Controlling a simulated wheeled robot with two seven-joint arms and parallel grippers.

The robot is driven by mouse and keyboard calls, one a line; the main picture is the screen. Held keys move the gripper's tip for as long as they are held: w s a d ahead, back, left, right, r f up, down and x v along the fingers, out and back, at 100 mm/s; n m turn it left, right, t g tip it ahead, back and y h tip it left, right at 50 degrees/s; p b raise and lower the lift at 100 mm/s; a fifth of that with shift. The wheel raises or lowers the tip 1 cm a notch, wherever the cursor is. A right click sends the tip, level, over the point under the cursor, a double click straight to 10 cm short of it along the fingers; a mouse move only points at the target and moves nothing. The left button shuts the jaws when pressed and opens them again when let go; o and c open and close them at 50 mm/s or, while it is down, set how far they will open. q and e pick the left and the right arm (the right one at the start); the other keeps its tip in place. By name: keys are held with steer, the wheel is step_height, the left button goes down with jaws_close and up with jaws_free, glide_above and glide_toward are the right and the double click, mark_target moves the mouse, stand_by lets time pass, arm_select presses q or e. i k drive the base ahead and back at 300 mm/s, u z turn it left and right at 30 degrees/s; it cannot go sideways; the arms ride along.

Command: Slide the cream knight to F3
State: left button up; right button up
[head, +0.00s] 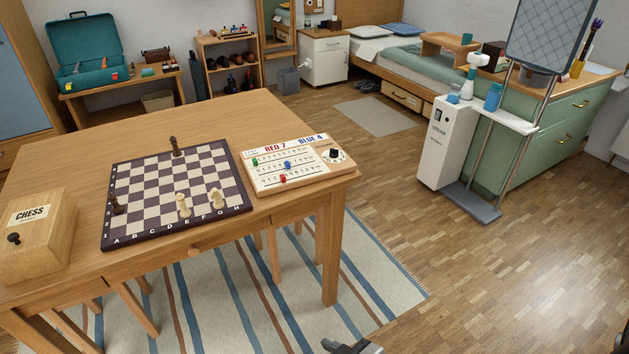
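The cream knight (217,199) stands upright on the chessboard (176,237), near its front right, at about G1. The square F3 (197,191) looks empty, behind and left of the knight. A cream king-like piece (183,205) stands left of the knight, around E1.
A tall dark piece (175,146) stands at the board's back and a small one (117,204) at its left. A wooden chess box (38,234) with a knob stands left. A score panel (298,165) lies close to the board's right. The table (215,110) is clear behind.

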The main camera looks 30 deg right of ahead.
mark_target(214, 194)
steer(key=z, duration=1.7)
steer(key=i, duration=1.3)
steer(key=u, duration=2.9)
